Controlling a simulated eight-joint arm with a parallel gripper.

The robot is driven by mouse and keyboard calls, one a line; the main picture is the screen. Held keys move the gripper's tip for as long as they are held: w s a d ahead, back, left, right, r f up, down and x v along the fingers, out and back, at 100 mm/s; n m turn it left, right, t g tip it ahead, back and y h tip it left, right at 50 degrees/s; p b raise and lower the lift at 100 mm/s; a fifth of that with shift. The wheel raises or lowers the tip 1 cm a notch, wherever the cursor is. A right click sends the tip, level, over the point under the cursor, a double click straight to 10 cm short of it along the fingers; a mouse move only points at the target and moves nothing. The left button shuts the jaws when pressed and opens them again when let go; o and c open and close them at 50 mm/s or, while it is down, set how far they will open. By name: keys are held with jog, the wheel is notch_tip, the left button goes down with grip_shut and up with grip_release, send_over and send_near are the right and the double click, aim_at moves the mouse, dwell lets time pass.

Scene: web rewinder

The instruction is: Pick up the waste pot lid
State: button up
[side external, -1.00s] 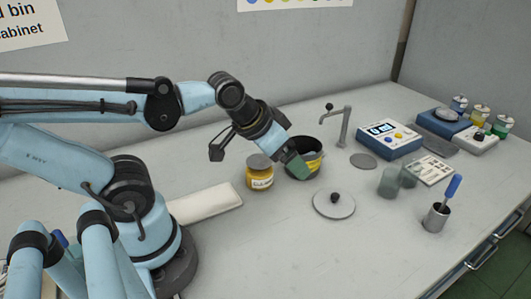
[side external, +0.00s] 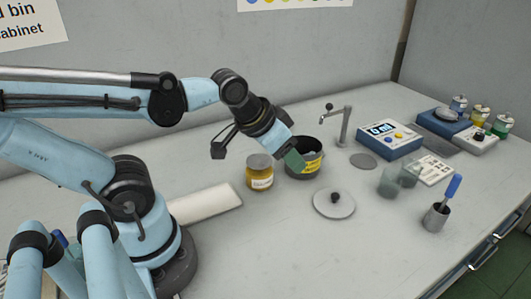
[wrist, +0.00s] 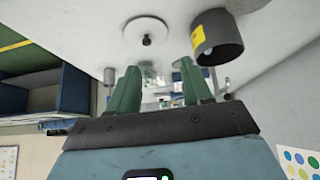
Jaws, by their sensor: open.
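The waste pot lid is a round grey disc with a black knob (side external: 322,210), lying flat on the bench, knob up. The lid also shows near the top of the wrist view (wrist: 135,38). The open black pot with a yellow label (side external: 314,163) stands behind it; the pot also shows right of the lid in the wrist view (wrist: 231,38). My gripper (side external: 292,157) is open and empty, with green fingers that overlap the pot in the side view. In the wrist view, the gripper (wrist: 158,72) has its fingers spread, with the lid apart from them.
A yellow jar with a grey cap (side external: 259,173) stands left of the pot. A bent metal spout (side external: 346,127) rises behind it. Clear beakers (side external: 388,183) and a metal cup with a blue-handled tool (side external: 435,218) stand right of the lid. Bench in front of the lid is clear.

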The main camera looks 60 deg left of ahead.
jog(key=w+d+r+n+g, duration=0.2)
jog(key=w+g, duration=0.1)
jog(key=w, duration=0.3)
jog(key=n+g, duration=0.2)
jog(key=g, duration=0.2)
send_over(335, 194)
jog(key=f, duration=0.9)
jog(key=shift+s+d+f, duration=0.15)
jog(key=shift+d+f, duration=0.2)
jog(key=shift+d, duration=0.05)
jog(key=shift+a+f, duration=0.15)
jog(key=shift+f, duration=1.25)
jog(key=shift+a+f, duration=0.15)
jog(key=shift+f, duration=1.2)
jog(key=shift+c, duration=0.3)
grip_shut()
